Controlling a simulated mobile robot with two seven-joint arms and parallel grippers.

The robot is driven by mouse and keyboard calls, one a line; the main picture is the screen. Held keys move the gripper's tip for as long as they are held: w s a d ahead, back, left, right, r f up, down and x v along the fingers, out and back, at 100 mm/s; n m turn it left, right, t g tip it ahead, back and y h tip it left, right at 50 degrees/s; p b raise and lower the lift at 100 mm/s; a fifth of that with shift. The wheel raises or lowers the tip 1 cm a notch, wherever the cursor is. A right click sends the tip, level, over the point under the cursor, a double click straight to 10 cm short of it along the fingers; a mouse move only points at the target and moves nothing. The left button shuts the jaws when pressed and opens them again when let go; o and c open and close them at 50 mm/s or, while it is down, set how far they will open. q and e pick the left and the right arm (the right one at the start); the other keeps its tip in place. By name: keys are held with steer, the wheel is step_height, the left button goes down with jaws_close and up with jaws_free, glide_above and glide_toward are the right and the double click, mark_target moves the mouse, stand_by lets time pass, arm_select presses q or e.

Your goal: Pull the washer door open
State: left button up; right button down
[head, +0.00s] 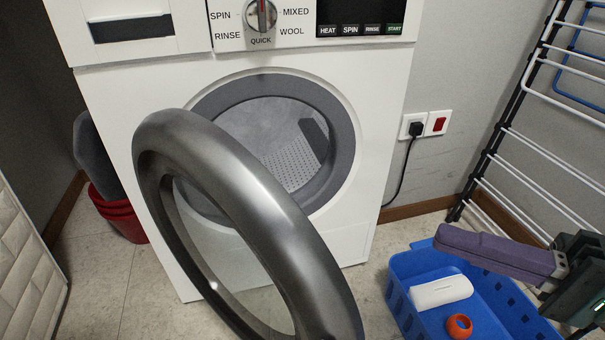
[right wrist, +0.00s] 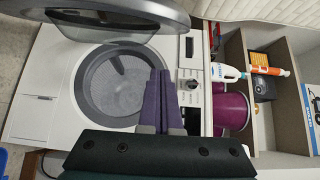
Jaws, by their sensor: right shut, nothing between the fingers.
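The white washer (head: 110,110) stands against the back wall, and it also shows in the right wrist view (right wrist: 45,90). Its round grey door (head: 240,190) is swung wide open toward me, on the left front of the drum opening (head: 275,135). In the right wrist view the door (right wrist: 120,10) lies along the top edge, apart from my fingers. My right gripper (head: 442,238) has purple fingers, shut and empty, above a blue basket to the right of the door. Its fingers also show in the right wrist view (right wrist: 161,74). My left gripper is not in view.
The blue basket (head: 400,290) on the floor holds a white item (head: 440,291) and an orange ring (head: 459,326). A drying rack (head: 500,140) stands right. A red bucket (head: 118,215) stands left. Shelves (right wrist: 290,130) with bottles show in the right wrist view.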

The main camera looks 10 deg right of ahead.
steer(key=w+a+b, duration=0.2)
steer(key=w+a, duration=0.1)
steer(key=a, duration=0.8)
steer(key=shift+w, duration=0.4)
steer(key=shift+r, duration=0.1)
